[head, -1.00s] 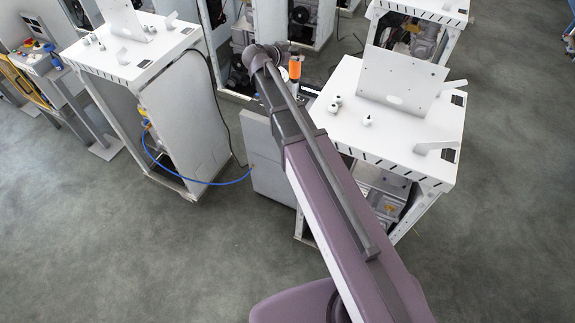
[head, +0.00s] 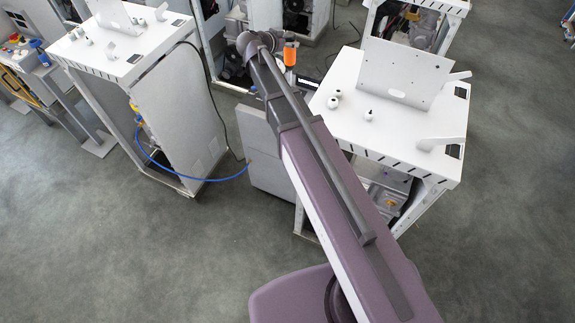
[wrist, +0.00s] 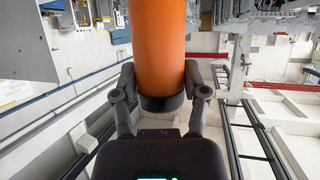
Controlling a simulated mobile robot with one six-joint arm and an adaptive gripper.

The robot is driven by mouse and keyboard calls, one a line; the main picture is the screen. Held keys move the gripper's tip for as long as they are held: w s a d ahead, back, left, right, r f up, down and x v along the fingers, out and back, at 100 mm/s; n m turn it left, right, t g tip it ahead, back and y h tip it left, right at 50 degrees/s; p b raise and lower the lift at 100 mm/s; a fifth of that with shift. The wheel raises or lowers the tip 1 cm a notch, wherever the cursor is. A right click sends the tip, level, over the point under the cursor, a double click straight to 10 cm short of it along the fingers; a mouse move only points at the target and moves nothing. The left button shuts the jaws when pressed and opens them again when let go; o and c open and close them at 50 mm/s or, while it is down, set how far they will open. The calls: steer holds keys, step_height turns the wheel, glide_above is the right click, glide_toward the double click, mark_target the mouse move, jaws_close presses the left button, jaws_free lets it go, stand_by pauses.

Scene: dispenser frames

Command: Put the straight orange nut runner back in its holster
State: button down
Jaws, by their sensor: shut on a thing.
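The orange nut runner (head: 290,55) shows in the head view at the far end of my arm, just beyond the back left corner of the right white table. In the wrist view the orange body of the nut runner (wrist: 158,45) runs upward out of the picture, with a dark band at its near end. My gripper (wrist: 160,85) is shut on it, with one finger on each side. In the head view my arm hides most of the gripper. I cannot make out the holster in either view.
The right white table (head: 400,135) bears an upright plate (head: 405,75), small white parts and a bracket. A second white table (head: 105,65) stands at the left, with a blue hose (head: 195,178) below. The grey floor (head: 120,235) in front is clear.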

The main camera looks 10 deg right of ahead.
step_height(320, 180, down, 2)
steer(key=shift+w+f+b, duration=0.1)
steer(key=shift+b, duration=0.75)
step_height(320, 180, down, 31)
steer(key=b, duration=3)
steer(key=shift+b, duration=0.4)
step_height(320, 180, down, 14)
steer(key=b, duration=1.4)
steer(key=shift+f+b, duration=1.85)
steer(key=shift+b, duration=0.15)
steer(key=shift+c, duration=0.6)
jaws_free()
